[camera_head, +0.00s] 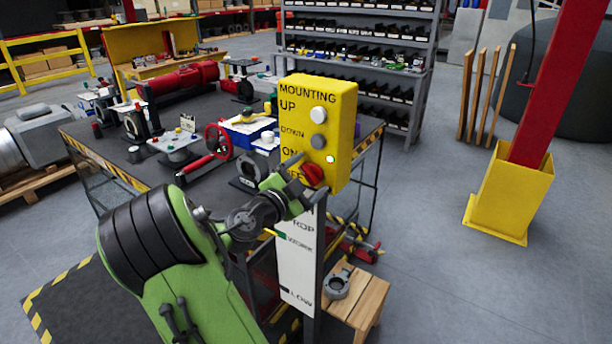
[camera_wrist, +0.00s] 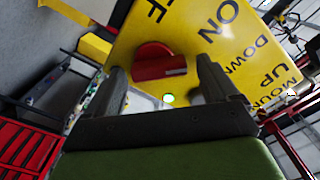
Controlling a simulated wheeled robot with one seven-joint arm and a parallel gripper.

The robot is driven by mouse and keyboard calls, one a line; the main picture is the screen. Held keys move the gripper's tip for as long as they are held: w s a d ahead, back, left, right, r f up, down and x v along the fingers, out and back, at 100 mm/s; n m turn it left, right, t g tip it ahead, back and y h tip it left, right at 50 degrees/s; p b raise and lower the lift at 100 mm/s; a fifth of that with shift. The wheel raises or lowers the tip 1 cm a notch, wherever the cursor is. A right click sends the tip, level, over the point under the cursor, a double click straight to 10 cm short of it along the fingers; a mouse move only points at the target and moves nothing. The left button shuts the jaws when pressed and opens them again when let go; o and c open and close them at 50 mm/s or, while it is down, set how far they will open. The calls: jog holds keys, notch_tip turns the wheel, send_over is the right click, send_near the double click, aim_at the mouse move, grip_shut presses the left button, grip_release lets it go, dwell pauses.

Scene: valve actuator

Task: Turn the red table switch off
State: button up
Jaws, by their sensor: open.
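The red switch (camera_head: 312,174) is a round knob low on the front of a yellow control box (camera_head: 338,110) marked MOUNTING, UP, DOWN and ON. In the wrist view the red switch (camera_wrist: 158,62) shows a raised bar across it, just beyond my fingertips. My gripper (camera_head: 284,190) is at the lower left of the box, close to the switch. In the wrist view its fingers are apart with nothing between them. Whether a finger touches the knob I cannot tell.
Two round buttons (camera_head: 318,115) sit above the switch. The box stands on a post with a white label panel (camera_head: 296,262). A dark workbench (camera_head: 150,168) with valve parts lies behind at the left. A wooden stool (camera_head: 368,292) stands below.

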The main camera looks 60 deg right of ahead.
jog(key=shift+c, duration=0.4)
jog(key=c, duration=1)
jog(key=shift+n, duration=0.3)
jog(key=n+b, duration=0.2)
jog(key=n, duration=0.1)
jog(key=shift+w+f, duration=0.15)
jog(key=n+b, duration=0.1)
jog(key=n, duration=0.4)
jog(key=shift+w, duration=0.15)
jog(key=n, duration=0.4)
jog(key=shift+n, duration=0.3)
jog(key=shift+w+f+n+p, duration=0.15)
jog(key=shift+n+p, duration=0.2)
jog(key=shift+n, duration=0.8)
jog(key=shift+f+n+p, duration=0.1)
jog(key=shift+n+p, duration=0.2)
jog(key=shift+n, duration=0.85)
